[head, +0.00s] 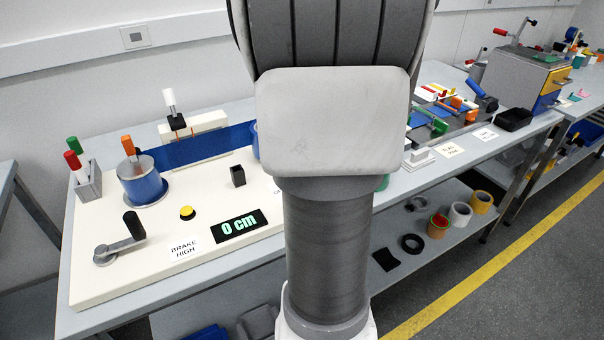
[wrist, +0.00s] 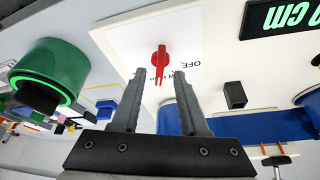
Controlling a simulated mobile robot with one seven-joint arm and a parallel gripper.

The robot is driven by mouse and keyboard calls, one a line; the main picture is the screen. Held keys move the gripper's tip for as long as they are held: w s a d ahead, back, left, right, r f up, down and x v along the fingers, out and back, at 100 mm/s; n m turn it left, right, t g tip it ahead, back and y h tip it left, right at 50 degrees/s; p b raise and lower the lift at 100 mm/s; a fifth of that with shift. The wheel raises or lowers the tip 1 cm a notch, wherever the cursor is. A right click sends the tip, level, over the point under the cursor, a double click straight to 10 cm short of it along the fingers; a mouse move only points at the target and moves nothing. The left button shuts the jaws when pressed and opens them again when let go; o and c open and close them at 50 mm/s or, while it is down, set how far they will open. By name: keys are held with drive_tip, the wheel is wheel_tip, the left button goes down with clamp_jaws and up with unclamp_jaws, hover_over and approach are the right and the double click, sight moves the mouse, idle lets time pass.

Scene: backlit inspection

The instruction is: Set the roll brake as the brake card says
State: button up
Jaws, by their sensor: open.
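The brake card (head: 184,248) lies at the front of the cream board and reads "BRAKE HIGH". In the wrist view a red pointer knob (wrist: 161,60) stands on a white plate, its pointer toward the bottom of the picture. An "OFF" label (wrist: 190,64) is beside it; another label under the pointer is partly hidden, and I cannot read it. My gripper (wrist: 159,73) is open and empty, with the knob showing between its fingertips; I cannot tell how far off it is. My arm hides knob and gripper in the head view. A blue roll (head: 143,186) stands at left.
The board (head: 90,288) carries a crank (head: 120,248), yellow button (head: 187,212), black socket (head: 238,176) and display (head: 238,226) reading "0 cm". Blue film (head: 205,147) stretches from the roll toward my arm. A pen holder (head: 90,182) stands at left. A green roll (wrist: 50,70) is left of my gripper.

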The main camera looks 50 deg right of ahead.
drive_tip(key=p+v, duration=0.9)
drive_tip(key=v, duration=0.5)
drive_tip(key=shift+a, duration=0.1)
